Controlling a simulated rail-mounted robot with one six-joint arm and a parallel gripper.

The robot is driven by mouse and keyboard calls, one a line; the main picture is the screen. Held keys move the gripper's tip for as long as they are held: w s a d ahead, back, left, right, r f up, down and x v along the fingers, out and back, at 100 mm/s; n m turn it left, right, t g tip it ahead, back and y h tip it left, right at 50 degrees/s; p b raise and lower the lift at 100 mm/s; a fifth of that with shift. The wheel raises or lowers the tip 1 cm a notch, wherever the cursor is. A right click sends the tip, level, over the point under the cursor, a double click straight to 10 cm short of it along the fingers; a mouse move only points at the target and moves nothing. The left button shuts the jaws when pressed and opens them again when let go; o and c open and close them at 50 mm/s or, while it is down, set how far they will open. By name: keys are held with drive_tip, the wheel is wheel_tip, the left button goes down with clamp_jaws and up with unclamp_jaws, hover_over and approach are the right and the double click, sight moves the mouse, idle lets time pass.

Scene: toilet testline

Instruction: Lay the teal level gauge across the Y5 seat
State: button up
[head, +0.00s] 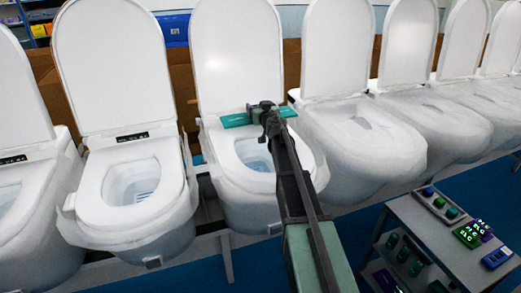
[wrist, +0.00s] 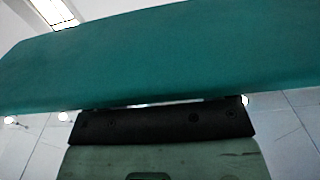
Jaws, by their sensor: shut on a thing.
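The teal level gauge (head: 236,120) is a flat bar held crosswise over the rear of the middle toilet's seat (head: 230,160), in front of its raised lid. My gripper (head: 263,108) is shut on the gauge near its middle, and part of the bar shows on each side. In the wrist view the gauge (wrist: 160,62) fills the upper half, just beyond my dark gripper (wrist: 160,121). I cannot tell whether the gauge touches the seat or hangs just above it. No Y5 label is readable.
An open-lidded toilet (head: 130,190) stands to the left, and several covered toilets (head: 365,135) run to the right, lids raised. A grey cart (head: 440,240) with small coloured devices stands at the lower right. Blue floor (head: 190,275) shows below.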

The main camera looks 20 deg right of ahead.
wheel_tip(320, 180, down, 13)
drive_tip(key=b, duration=1)
drive_tip(key=shift+r, duration=0.4)
drive_tip(key=shift+f, duration=0.2)
drive_tip(key=o, duration=1.2)
drive_tip(key=s, duration=0.7)
drive_tip(key=shift+s+a+r, duration=0.2)
drive_tip(key=shift+s+a, duration=0.05)
drive_tip(key=shift+a, duration=0.05)
